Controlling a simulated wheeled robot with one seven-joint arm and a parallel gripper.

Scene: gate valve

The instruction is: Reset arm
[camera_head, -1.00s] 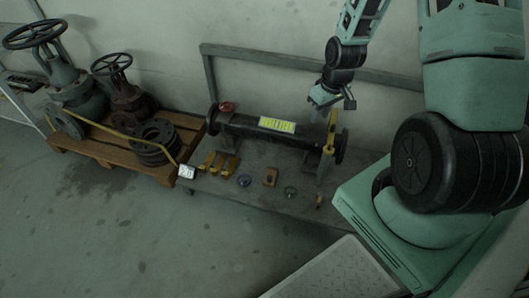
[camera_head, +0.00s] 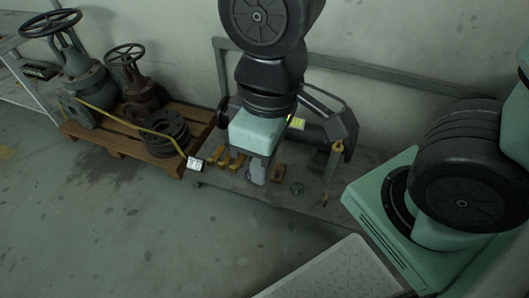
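My arm hangs from the top middle of the head view, with a large black joint and a teal link in front of the bench. My gripper (camera_head: 258,166) is low, in front of the dark pipe (camera_head: 308,131) on its stand. The fingertips are not clear, so I cannot tell whether the gripper is open or shut. I see nothing clearly held. The pipe's middle and most of its yellow label (camera_head: 297,122) are hidden behind my arm.
Yellow blocks (camera_head: 226,158), a brown block (camera_head: 278,173) and a small round part (camera_head: 297,188) lie on the low bench (camera_head: 236,184). A yellow clamp (camera_head: 333,160) stands at its right. A wooden pallet (camera_head: 113,142) with rusty valves stands left.

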